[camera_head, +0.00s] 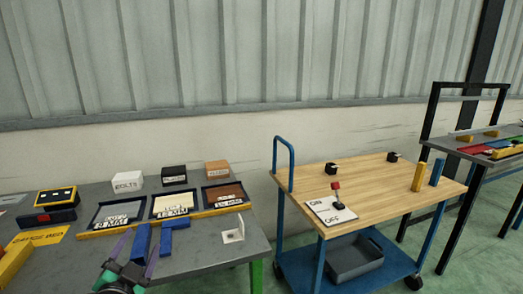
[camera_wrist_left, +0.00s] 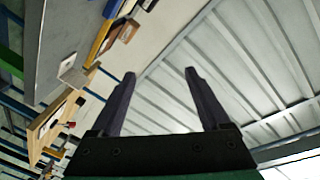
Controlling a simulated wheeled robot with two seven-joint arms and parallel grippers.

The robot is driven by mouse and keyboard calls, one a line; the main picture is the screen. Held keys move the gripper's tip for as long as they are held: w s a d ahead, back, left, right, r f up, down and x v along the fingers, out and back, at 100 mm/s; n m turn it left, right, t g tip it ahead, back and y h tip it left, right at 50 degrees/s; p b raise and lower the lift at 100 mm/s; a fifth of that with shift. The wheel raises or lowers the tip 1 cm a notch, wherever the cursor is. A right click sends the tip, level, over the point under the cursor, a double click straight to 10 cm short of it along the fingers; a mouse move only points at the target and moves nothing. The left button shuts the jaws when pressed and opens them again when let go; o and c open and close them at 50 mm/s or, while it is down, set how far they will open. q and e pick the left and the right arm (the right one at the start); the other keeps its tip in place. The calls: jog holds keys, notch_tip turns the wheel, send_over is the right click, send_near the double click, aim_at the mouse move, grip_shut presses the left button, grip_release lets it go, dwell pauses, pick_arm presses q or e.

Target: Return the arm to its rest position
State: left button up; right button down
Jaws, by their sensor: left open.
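My left gripper (camera_head: 143,234) is over the front of the grey table (camera_head: 205,262) at lower left in the head view. Its two dark purple fingers point away from me and are apart. In the left wrist view the gripper (camera_wrist_left: 160,74) is open with nothing between the fingers; wall and roof panels show beyond them. A blue block (camera_head: 140,243) appears between the fingers in the head view, and another blue piece (camera_head: 175,223) is just right of it; both seem to lie on the table behind. My right gripper is not in view.
Labelled trays (camera_head: 120,214) and small boxes (camera_head: 174,175) stand behind the gripper. A white bracket (camera_head: 234,232) lies near the table's right edge. A wooden-topped cart (camera_head: 375,185) with an ON/OFF switch plate (camera_head: 330,210) stands to the right, with a gap between.

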pick_arm(q)
jog(key=s+f+n+g, duration=0.2)
jog(key=s+f+g, duration=0.25)
jog(key=f, duration=0.35)
jog(key=s+f+n+g, duration=0.2)
jog(key=s+f+g, duration=0.25)
jog(key=f, duration=0.45)
jog(key=s+d+f+n+g+h, duration=0.1)
jog(key=s+d+f+g+h, duration=0.3)
jog(key=s+f, duration=0.55)
jog(key=s+f+g+y+p, duration=0.1)
jog(key=s+f, duration=0.1)
jog(key=f, duration=0.8)
jog(key=s+f+g+p, duration=0.1)
jog(key=s+f, duration=0.1)
jog(key=f, duration=0.8)
jog(key=s+a+f, duration=0.1)
jog(key=s+f, duration=0.4)
jog(key=s, duration=0.3)
jog(key=s+a+f+g+p, duration=0.1)
jog(key=s+f, duration=0.5)
jog(key=s, duration=0.2)
jog(key=shift+s+f+p, duration=0.15)
jog(key=shift+f+p, duration=0.05)
jog(key=shift+p, duration=0.1)
jog(key=shift+a, duration=0.1)
